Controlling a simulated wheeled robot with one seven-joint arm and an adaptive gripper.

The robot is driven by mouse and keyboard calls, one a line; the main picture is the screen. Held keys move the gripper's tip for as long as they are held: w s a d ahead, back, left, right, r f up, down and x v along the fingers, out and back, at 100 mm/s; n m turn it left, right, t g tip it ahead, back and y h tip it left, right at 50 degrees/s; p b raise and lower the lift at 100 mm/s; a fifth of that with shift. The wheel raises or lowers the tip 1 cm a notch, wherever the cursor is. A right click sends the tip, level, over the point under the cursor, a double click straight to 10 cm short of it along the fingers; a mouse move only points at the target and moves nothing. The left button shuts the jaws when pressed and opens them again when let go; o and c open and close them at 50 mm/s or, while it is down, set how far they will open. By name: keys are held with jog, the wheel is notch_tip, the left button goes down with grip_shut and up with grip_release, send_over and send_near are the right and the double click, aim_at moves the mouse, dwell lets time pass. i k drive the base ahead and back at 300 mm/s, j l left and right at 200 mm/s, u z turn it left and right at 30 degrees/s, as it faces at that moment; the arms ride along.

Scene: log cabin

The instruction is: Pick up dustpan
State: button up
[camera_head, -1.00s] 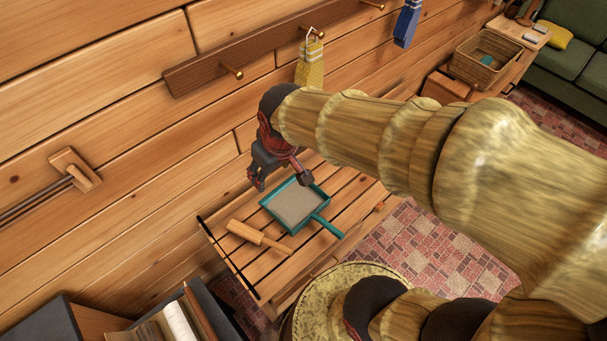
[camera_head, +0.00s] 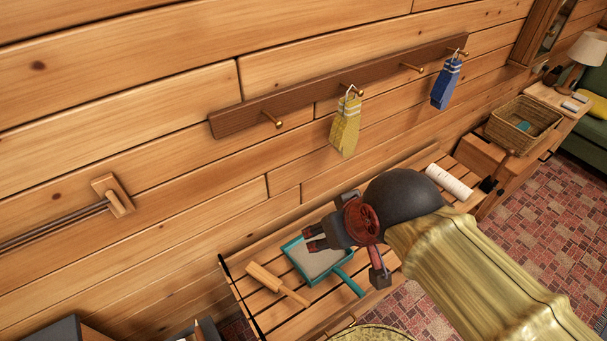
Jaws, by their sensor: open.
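The teal dustpan (camera_head: 298,253) lies on the slatted wooden bench (camera_head: 252,301), its grey pan toward the wall and its teal handle pointing to the lower right. My gripper (camera_head: 345,262) is open and empty, with one finger over the pan's right side and the other to the right of the handle. From this angle I cannot tell its height above the dustpan. My gripper covers the right part of the pan.
A wooden mallet-like tool (camera_head: 277,284) lies just left of the dustpan. A white roll (camera_head: 448,182) is on the bench's far end. Above hangs a peg rail (camera_head: 300,101) with a yellow cloth (camera_head: 345,126) and a blue cloth (camera_head: 446,84). A wicker basket (camera_head: 522,124) stands right.

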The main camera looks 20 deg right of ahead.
aim_at(314, 267)
jog(key=l+u, duration=0.15)
jog(key=l, duration=0.4)
jog(key=l+u, duration=0.1)
jog(key=l, duration=0.4)
jog(key=k+l+u, duration=0.15)
jog(key=l, duration=0.4)
jog(key=l+u, duration=0.1)
jog(key=l, duration=0.4)
jog(key=k+l+u, duration=0.15)
jog(key=l, duration=0.35)
jog(key=i, duration=0.3)
